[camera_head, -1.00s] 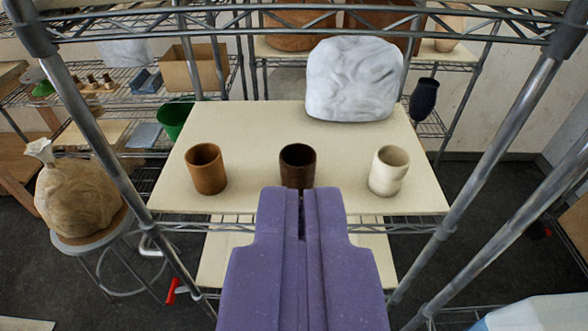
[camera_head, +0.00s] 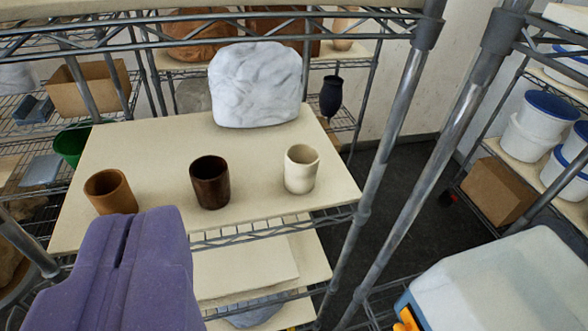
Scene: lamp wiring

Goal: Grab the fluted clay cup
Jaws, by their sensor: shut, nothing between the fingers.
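Three cups stand upright in a row on a pale shelf board (camera_head: 150,150). The left one is an orange-brown cup (camera_head: 112,195), the middle one a dark brown cup (camera_head: 210,185), the right one a cream cup (camera_head: 300,172) with a slightly waisted outline. I cannot tell clearly which has fluted sides. My purple gripper (camera_head: 130,222) is shut and empty at the lower left. In the picture its tip lies just below the orange-brown cup and overlaps its foot; whether they touch cannot be told.
A white wrapped lump (camera_head: 255,85) sits at the back of the board. Metal shelf posts (camera_head: 375,160) rise at the right, and a wire shelf rail runs above. A white-lidded box (camera_head: 490,285) stands at lower right. White buckets (camera_head: 538,125) stand on a rack beyond.

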